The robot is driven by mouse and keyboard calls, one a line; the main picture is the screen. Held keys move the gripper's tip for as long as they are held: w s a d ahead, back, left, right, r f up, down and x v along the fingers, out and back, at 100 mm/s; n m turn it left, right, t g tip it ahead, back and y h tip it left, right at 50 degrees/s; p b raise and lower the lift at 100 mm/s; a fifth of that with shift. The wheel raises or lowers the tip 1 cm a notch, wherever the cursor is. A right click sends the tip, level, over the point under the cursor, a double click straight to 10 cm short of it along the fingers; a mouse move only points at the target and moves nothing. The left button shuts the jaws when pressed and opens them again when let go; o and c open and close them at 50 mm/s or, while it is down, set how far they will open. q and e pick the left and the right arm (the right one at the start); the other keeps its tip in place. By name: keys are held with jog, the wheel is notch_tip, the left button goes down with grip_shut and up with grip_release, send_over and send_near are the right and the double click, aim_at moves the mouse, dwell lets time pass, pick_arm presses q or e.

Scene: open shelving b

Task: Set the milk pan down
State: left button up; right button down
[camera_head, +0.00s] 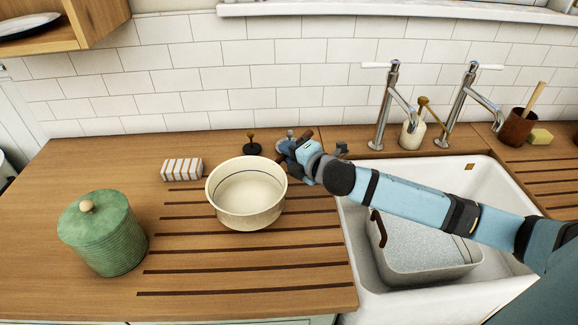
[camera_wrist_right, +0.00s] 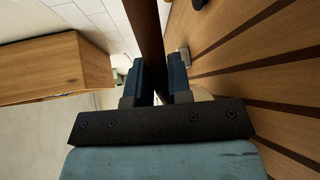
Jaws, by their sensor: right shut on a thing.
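The milk pan (camera_head: 245,192) is a round, cream, open pan with a dark line inside. It is upright at the grooved wooden drainboard, left of the sink. I cannot tell whether its base touches the wood. My right gripper (camera_head: 290,150) is at its back right side, shut on the dark brown handle. In the right wrist view the handle (camera_wrist_right: 151,35) runs between the two fingers of the gripper (camera_wrist_right: 161,80). The join of handle and pan is hidden by the gripper. My left gripper is not in view.
A green lidded crock (camera_head: 103,235) stands at left. A striped cloth (camera_head: 182,169) and a small dark stopper-like object (camera_head: 252,143) lie behind the pan. The white sink (camera_head: 490,180) holds a grey tub (camera_head: 425,250). The drainboard in front of the pan is clear.

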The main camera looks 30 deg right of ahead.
jog(key=shift+f, duration=2.05)
jog(key=shift+f+b, duration=0.15)
jog(key=shift+b, duration=0.2)
jog(key=c, duration=1.1)
grip_release()
jog(key=shift+o, duration=0.2)
jog(key=v, duration=1.2)
jog(key=shift+s, duration=0.1)
